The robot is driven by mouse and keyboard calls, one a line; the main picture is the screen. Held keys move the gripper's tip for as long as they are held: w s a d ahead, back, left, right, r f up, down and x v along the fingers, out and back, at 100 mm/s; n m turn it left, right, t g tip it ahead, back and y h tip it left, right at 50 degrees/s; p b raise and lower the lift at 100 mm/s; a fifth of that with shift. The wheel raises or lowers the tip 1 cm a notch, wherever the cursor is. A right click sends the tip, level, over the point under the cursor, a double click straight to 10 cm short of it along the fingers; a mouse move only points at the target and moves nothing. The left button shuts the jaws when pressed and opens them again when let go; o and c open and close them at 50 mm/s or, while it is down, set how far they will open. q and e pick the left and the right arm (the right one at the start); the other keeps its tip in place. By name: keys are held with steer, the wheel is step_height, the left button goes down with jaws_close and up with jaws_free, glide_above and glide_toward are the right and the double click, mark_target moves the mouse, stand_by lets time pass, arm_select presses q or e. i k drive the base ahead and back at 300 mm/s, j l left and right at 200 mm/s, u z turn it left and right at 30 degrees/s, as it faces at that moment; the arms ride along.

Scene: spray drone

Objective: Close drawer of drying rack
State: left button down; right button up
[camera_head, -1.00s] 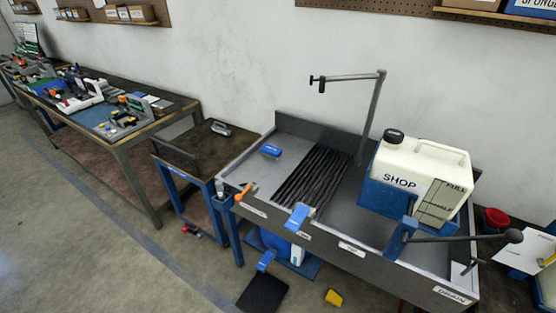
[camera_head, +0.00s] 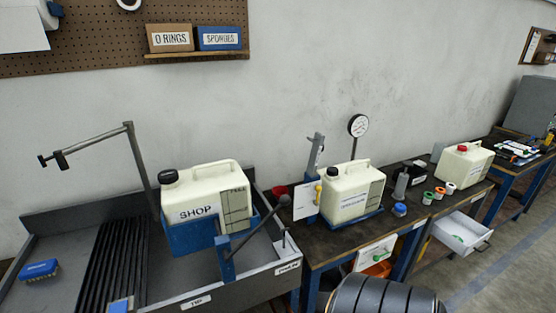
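A white drawer (camera_head: 466,233) stands pulled out at the right, below the top of a dark workbench (camera_head: 445,205). Its front faces the floor side, and a small green item (camera_head: 458,237) shows at it. I cannot tell whether this bench is the drying rack. A second white panel with a handle (camera_head: 375,253) is on the front of the bench further left; I cannot tell whether it is a drawer front. Neither of my grippers is in view.
A sink with black slats (camera_head: 112,265) and a white SHOP tank (camera_head: 205,195) is at the left. Another white tank (camera_head: 352,192) and a red-capped one (camera_head: 462,166) stand on the benches. A dark ribbed rounded object (camera_head: 385,298) is at the bottom. Open floor (camera_head: 500,270) lies at the right.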

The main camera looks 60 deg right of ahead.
mark_target(474, 234)
steer(key=z, duration=3.55)
steer(key=i+l+u, duration=0.1)
steer(key=i, duration=0.4)
steer(key=i+l+u, duration=0.15)
steer(key=i, duration=0.35)
steer(key=i+l+u, duration=0.1)
steer(key=i, duration=0.35)
steer(key=i+l+u, duration=0.1)
steer(key=i+l, duration=0.15)
steer(key=i, duration=0.25)
steer(key=i+l+u, duration=0.15)
steer(key=i, duration=0.3)
steer(key=l, duration=0.1)
